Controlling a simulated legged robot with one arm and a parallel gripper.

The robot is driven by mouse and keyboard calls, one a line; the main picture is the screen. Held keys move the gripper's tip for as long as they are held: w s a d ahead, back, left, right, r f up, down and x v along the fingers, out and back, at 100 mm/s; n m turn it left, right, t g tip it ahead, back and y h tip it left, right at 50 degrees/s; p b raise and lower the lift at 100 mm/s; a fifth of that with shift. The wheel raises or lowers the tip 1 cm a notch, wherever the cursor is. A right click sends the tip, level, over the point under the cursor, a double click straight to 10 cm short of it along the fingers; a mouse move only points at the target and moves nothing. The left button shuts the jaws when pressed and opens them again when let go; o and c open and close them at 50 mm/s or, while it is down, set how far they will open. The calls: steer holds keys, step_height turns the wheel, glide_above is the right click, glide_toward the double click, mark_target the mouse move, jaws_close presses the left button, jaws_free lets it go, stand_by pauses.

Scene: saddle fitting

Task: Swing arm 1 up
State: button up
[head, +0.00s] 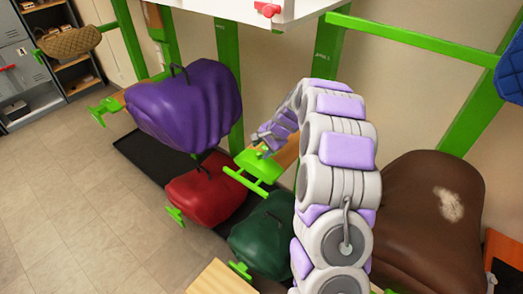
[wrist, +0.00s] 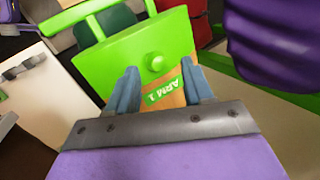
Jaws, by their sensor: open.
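Arm 1 is a wooden bar with a green end plate (wrist: 105,66), a round green knob (wrist: 156,63) and an "ARM 1" label (wrist: 166,90), all in the wrist view. In the head view its green plate (head: 258,163) and T-shaped end stick out low, left of my arm. My gripper (wrist: 161,76) is open, with its two blue-grey fingers either side of the label and the knob just beyond the tips. I cannot tell whether the fingers touch the arm. In the head view my gripper (head: 266,146) is over the plate, small and partly hidden by my own links.
A purple covered saddle (head: 185,105) sits on a rack at left. Red (head: 205,190) and dark green (head: 262,237) covered saddles are lower down. A brown horse-like body (head: 428,225) is at right. The tiled floor at left is clear.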

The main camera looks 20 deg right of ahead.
steer(key=b+v, duration=0.1)
steer(key=v, duration=1.4)
steer(key=shift+d+r, duration=0.25)
steer(key=shift+d, duration=0.15)
steer(key=shift+s+b, duration=0.1)
steer(key=shift+b, duration=0.2)
steer(key=s+a+f+n+g+b, duration=0.2)
steer(key=s+a+f+n+b, duration=0.15)
steer(key=s+a, duration=0.45)
steer(key=s+a+f+n+g+b, duration=0.1)
steer(key=s+a+f+n+b, duration=0.2)
steer(key=s+a+b, duration=0.35)
steer(key=s+a+f+n+g+h+b, duration=0.1)
steer(key=s+f, duration=0.5)
steer(key=s, duration=0.7)
steer(key=s+a+f+n+g+h+b, duration=0.2)
steer(key=s+f+n+b, duration=0.4)
steer(key=s, duration=0.8)
steer(key=shift+a+f+b, duration=0.35)
steer(key=shift+b, duration=0.25)
